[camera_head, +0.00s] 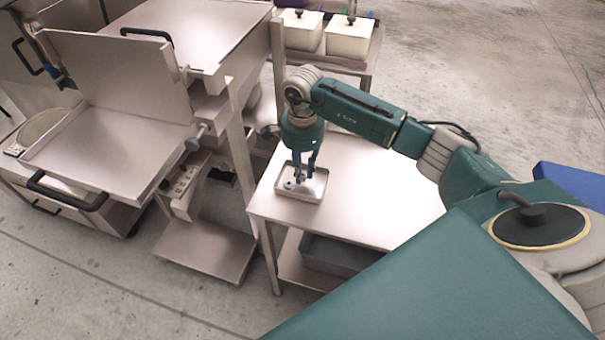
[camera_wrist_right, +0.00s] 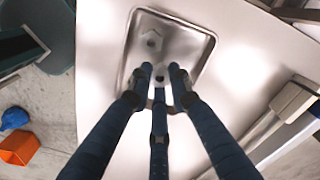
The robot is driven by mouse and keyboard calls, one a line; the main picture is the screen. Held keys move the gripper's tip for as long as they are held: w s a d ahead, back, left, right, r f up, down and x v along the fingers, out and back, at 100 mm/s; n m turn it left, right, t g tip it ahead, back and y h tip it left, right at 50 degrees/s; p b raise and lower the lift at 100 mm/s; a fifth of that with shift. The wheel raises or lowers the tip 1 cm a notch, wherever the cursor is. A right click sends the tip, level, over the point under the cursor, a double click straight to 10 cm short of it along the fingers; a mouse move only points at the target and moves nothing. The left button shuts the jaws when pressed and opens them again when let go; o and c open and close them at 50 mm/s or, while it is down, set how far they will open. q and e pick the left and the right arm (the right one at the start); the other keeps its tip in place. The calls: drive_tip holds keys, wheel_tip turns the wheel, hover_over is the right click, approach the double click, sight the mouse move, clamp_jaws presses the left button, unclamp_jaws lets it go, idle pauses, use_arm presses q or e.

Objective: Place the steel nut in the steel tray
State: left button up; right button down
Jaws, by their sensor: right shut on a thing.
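The steel tray (camera_head: 320,190) is a shallow rectangular pan on the steel table, near its left edge. It also shows in the wrist view (camera_wrist_right: 197,50). My right gripper (camera_head: 302,180) points down into or just over the tray. In the wrist view its three dark blue fingers (camera_wrist_right: 161,80) close around a small grey steel nut (camera_wrist_right: 160,72), which they partly hide. Whether this nut touches the tray floor I cannot tell. Another grey nut-like piece (camera_wrist_right: 152,40) lies in the tray beyond the fingertips. My left gripper is out of view.
The table top (camera_head: 375,190) right of the tray is bare. A grey bin (camera_head: 335,255) sits on its lower shelf. Steel weighing machinery (camera_head: 120,130) stands close on the left. Two lidded white containers (camera_head: 348,38) stand behind. An orange box (camera_wrist_right: 18,149) lies on the floor.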

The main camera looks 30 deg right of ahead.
wheel_tip(320, 180, down, 2)
drive_tip(key=shift+f, duration=0.35)
drive_tip(key=c, duration=1.6)
unclamp_jaws()
drive_tip(key=shift+r, duration=0.1)
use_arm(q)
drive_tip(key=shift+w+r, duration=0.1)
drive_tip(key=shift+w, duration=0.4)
